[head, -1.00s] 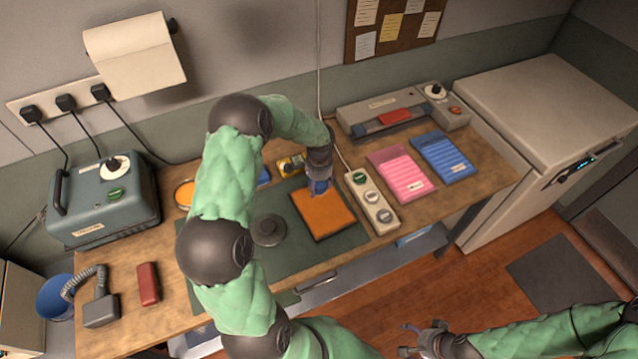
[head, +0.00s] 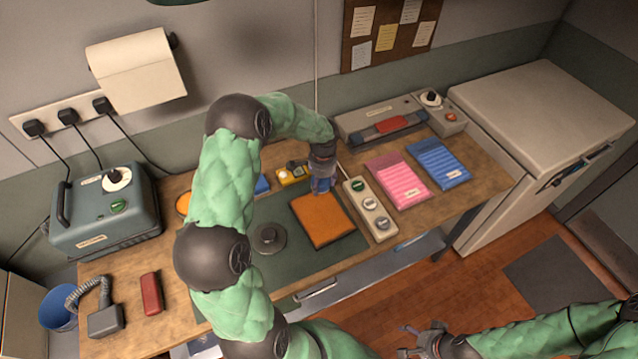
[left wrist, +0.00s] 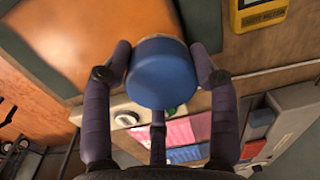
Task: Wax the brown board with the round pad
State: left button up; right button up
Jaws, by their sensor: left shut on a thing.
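The brown board (head: 322,220) lies flat on the green mat (head: 283,283) on the bench. My left gripper (head: 322,182) is at the board's far edge, shut on the round pad. In the left wrist view the pad (left wrist: 160,73) shows a blue round body between the fingers, with a tan rim below. It overlaps the edge of the board (left wrist: 95,35) near a corner. Its underside is hidden, so I cannot tell whether it touches the board. My right gripper (head: 422,340) is off the bench's front at lower right, empty and open.
A dark knobbed disc (head: 268,238) sits left of the board. A button strip (head: 371,208) stands close on its right. A yellow device (head: 291,172) is behind. An orange-topped round tin (head: 183,203) is partly hidden by my left arm. Pink (head: 397,178) and blue packs (head: 438,163) lie right.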

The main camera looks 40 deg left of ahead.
pick_arm(q)
jog(key=shift+d+r, duration=0.1)
jog(key=shift+r, duration=0.5)
jog(key=shift+r+p, duration=0.8)
jog(key=shift+r, duration=0.2)
jog(key=shift+f, duration=0.1)
